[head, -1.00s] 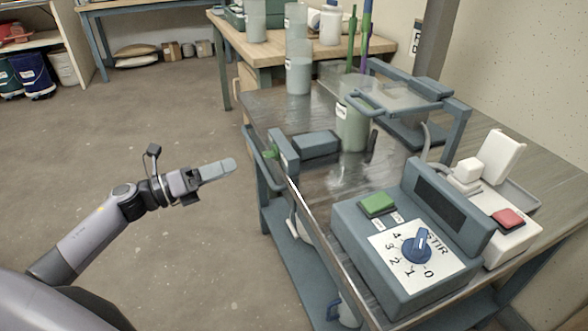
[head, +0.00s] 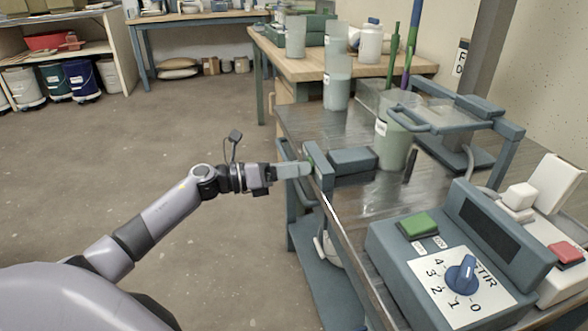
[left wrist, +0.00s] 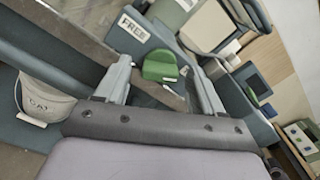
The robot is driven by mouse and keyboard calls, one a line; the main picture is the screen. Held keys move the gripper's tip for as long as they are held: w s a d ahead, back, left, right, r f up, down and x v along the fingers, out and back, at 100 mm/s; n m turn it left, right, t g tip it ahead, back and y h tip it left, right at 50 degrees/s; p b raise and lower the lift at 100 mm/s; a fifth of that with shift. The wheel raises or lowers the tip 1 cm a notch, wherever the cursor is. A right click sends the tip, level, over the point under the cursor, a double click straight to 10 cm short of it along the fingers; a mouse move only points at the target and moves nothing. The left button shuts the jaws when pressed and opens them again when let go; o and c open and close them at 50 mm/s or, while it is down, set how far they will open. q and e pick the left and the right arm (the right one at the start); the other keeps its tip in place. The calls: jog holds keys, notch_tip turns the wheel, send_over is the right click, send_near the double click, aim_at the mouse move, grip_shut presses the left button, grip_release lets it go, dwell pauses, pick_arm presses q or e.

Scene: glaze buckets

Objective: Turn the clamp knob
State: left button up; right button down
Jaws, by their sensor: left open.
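The green clamp knob (left wrist: 160,66) sits on the front of the blue-grey clamp, next to a white "FREE" label (left wrist: 134,28). In the head view the clamp (head: 318,168) stands at the left edge of the metal table, and my gripper mostly hides the knob. My left gripper (head: 302,170) is at the clamp, pointing right. In the left wrist view its open fingers (left wrist: 165,74) lie on either side of the knob, with gaps showing; I cannot tell how deep the knob is between them. My right gripper is not in view.
A clear bucket of pale green liquid (head: 396,145) stands behind the clamp. The stir control box (head: 395,255), with its blue dial (head: 461,275), is at the front right. A white pail (left wrist: 45,98) shows low in the left wrist view. The floor left of the table is clear.

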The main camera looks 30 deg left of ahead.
pick_arm(q)
jog(key=shift+w, duration=0.1)
jog(key=c, duration=1.1)
jog(key=shift+o, duration=0.2)
